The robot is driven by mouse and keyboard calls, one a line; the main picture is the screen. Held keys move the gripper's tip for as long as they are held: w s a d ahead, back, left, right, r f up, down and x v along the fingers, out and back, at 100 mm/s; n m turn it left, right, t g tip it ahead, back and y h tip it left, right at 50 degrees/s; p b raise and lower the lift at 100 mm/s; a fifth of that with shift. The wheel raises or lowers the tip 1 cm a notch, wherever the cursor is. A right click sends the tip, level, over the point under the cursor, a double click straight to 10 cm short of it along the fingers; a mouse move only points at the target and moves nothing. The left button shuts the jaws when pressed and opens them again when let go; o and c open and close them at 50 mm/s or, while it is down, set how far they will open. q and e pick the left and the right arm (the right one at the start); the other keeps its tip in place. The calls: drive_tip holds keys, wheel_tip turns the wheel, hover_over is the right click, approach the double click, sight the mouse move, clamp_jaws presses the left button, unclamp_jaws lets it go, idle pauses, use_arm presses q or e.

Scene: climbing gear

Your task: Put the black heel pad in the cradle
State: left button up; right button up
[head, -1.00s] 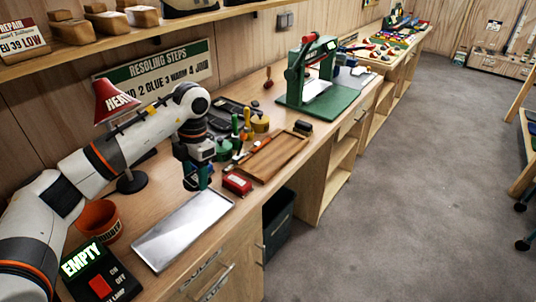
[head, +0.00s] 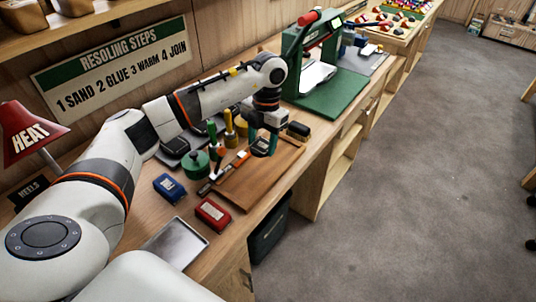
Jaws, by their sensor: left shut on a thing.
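My left gripper (head: 264,146) is above the right part of the wooden tray, pointing down. It is shut on a small dark thing, mostly hidden between the fingers, which may be the black heel pad. I cannot make out its shape or whether it touches the tray. I cannot tell for sure which thing is the cradle. A green press (head: 330,85) with a pale plate in it stands farther along the bench. My right gripper is not in view.
Near my gripper are the wooden tray (head: 240,190), a dark brush (head: 298,130), a green pot (head: 196,164) and upright tools. A red box (head: 213,213), a blue box (head: 169,187) and a metal tray (head: 176,246) are nearer. The floor at right is clear.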

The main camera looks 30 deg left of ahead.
sight(261, 167)
use_arm(q)
drive_tip(key=shift+s+f, duration=0.2)
drive_tip(key=shift+f, duration=0.8)
wheel_tip(261, 167, down, 4)
drive_tip(key=shift+w+r+p, duration=0.1)
drive_tip(key=shift+w+p, duration=0.05)
drive_tip(key=shift+p, duration=0.4)
drive_tip(key=shift+f, duration=0.35)
drive_tip(key=o, duration=0.7)
